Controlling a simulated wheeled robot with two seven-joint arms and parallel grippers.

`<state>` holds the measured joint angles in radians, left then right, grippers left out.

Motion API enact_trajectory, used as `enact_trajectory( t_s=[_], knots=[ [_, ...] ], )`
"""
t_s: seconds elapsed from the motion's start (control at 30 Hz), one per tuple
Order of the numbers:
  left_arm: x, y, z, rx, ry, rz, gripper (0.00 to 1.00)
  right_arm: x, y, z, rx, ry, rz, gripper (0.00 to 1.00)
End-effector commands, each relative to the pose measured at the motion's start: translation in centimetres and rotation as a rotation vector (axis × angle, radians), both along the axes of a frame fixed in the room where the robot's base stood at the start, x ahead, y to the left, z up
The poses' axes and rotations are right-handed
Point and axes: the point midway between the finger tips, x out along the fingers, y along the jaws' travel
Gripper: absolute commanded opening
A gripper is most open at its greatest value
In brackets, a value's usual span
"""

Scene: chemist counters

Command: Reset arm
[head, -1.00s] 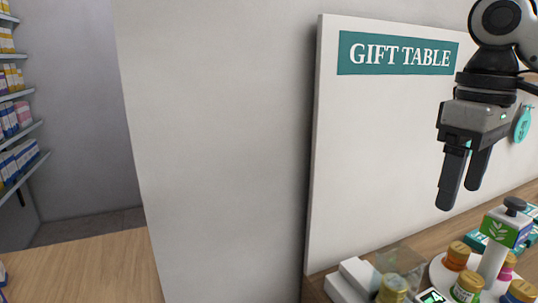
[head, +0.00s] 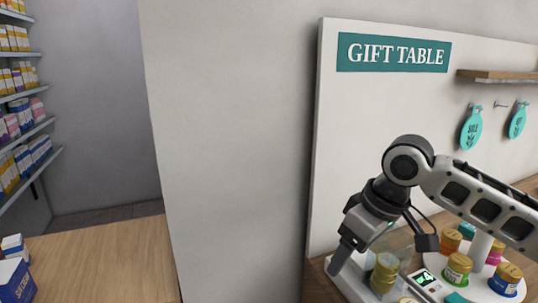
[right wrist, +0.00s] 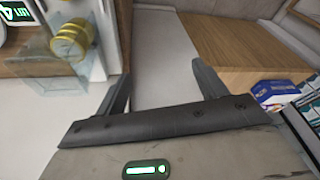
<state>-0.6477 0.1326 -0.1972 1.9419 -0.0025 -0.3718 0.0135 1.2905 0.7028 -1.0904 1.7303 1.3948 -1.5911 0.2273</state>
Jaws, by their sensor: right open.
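My right gripper (head: 340,262) is low at the left end of the gift table in the head view, pointing down beside gold-lidded jars (head: 384,272) in a clear holder. In the right wrist view the two fingers of the right gripper (right wrist: 160,84) stand apart with nothing between them. A gold jar (right wrist: 70,40) in the clear holder is left of the fingers there. My left gripper is in neither view.
A white turntable (head: 462,288) with several jars and a small green display (head: 424,278) stand right of the gripper. The gift table's back panel (head: 345,150) rises behind. A wooden counter (head: 100,265) with blue boxes (head: 15,280) is at left.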

Motion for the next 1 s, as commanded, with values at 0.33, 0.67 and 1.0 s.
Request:
enact_trajectory(
  t_s=[0.33,0.67,1.0],
  knots=[
    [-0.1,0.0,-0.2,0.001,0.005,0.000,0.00,-1.6,9.6,-14.0,0.381,-0.185,-0.039,0.71],
    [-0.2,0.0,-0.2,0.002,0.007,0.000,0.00,-7.6,7.9,-24.1,0.503,-0.402,-0.332,0.71],
    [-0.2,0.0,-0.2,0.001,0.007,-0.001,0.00,-18.0,0.0,-30.9,0.294,-0.551,-0.507,0.71]
  ],
)
